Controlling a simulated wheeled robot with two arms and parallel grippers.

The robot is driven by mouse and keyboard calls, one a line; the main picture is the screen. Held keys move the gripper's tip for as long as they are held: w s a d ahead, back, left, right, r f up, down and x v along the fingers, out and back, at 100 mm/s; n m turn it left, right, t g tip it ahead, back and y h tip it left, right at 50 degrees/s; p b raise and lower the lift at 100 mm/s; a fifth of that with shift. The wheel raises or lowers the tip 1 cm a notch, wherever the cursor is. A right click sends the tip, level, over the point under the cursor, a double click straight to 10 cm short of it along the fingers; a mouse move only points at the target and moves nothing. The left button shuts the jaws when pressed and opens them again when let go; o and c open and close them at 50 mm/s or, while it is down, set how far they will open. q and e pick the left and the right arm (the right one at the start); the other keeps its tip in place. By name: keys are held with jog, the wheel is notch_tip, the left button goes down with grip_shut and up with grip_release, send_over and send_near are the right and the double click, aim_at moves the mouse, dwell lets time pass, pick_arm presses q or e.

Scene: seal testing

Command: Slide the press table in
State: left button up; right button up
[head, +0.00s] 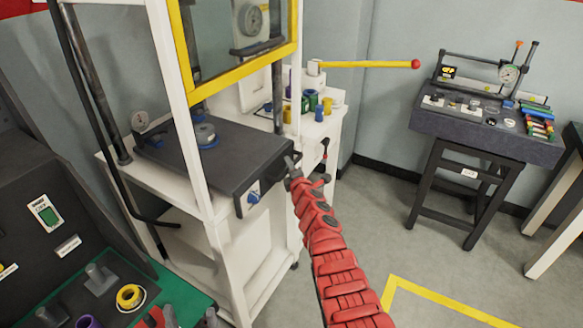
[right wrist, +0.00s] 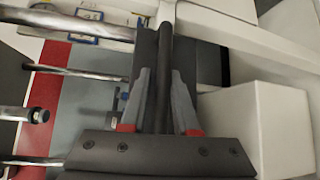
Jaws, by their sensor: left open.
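The press table (head: 175,155) is a dark flat slab in the white press frame, with its front part sticking out toward me. A dark bar handle (head: 288,158) is at its right front corner. My right gripper (head: 292,170), on the red arm, is at this handle. In the right wrist view, the fingers (right wrist: 162,95) lie on both sides of a dark bar (right wrist: 167,50) and appear shut on it. My left gripper (head: 190,318) shows only partly at the bottom edge, open, over the green mat, away from the press.
A yellow-framed guard window (head: 240,50) is raised above the table. A yellow lever (head: 365,64) with a red knob sticks out to the right. A grey-topped test bench (head: 480,130) stands at the right. Floor between is clear. A dark console (head: 45,215) is at the left.

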jog(key=shift+o, duration=1.3)
jog(key=shift+w+a+f, duration=0.1)
jog(key=p+v, duration=1.2)
jog(key=v, duration=0.5)
jog(key=shift+s+p, duration=0.25)
jog(key=shift+p, duration=0.1)
jog(key=shift+d, duration=0.2)
